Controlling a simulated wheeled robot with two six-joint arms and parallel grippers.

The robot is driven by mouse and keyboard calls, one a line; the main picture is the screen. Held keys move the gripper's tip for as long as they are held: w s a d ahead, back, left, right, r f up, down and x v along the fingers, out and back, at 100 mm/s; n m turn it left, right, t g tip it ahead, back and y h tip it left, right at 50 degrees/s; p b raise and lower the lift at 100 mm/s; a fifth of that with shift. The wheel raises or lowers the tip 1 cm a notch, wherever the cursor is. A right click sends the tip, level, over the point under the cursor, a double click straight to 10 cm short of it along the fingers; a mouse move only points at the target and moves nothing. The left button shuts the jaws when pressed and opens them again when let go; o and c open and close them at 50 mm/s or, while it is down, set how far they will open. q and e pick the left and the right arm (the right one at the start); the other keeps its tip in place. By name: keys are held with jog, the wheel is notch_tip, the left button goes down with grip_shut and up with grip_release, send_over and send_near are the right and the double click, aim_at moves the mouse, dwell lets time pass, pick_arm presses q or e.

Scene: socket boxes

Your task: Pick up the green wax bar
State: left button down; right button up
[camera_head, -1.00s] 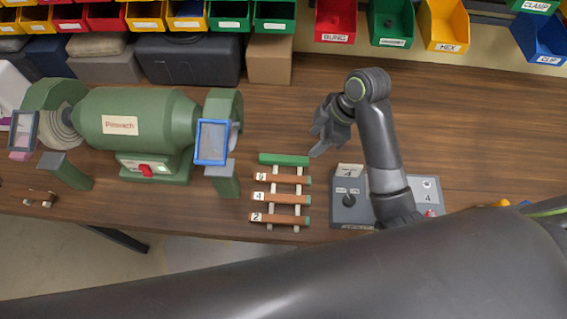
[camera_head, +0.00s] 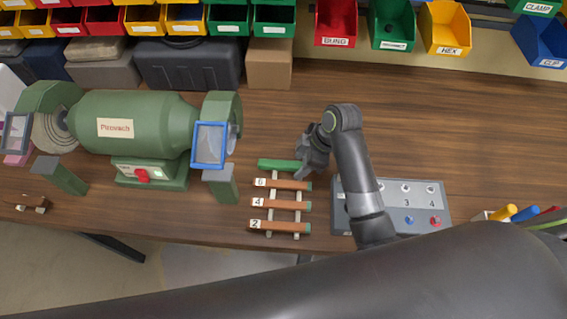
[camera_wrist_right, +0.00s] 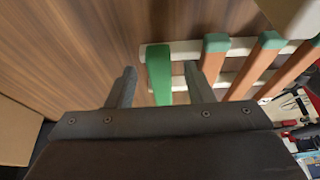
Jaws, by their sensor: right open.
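The green wax bar (camera_head: 277,163) lies across the back end of a pale two-rail rack (camera_head: 269,216) on the bench. In the right wrist view the bar (camera_wrist_right: 160,72) sits between the two spread fingers of my right gripper (camera_wrist_right: 160,85), nearer the right finger. My right gripper (camera_head: 308,160) is open at the bar's right end in the head view. I cannot tell whether either finger touches the bar. My left gripper does not show.
Brown bars labelled 6 (camera_head: 285,184), 4 (camera_head: 283,203) and 2 (camera_head: 282,226) lie on the same rack. A green bench grinder (camera_head: 135,125) stands to the left. A grey numbered panel (camera_head: 398,215) lies at right. Bench behind the rack is clear.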

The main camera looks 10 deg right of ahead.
grip_shut()
dwell(0.3)
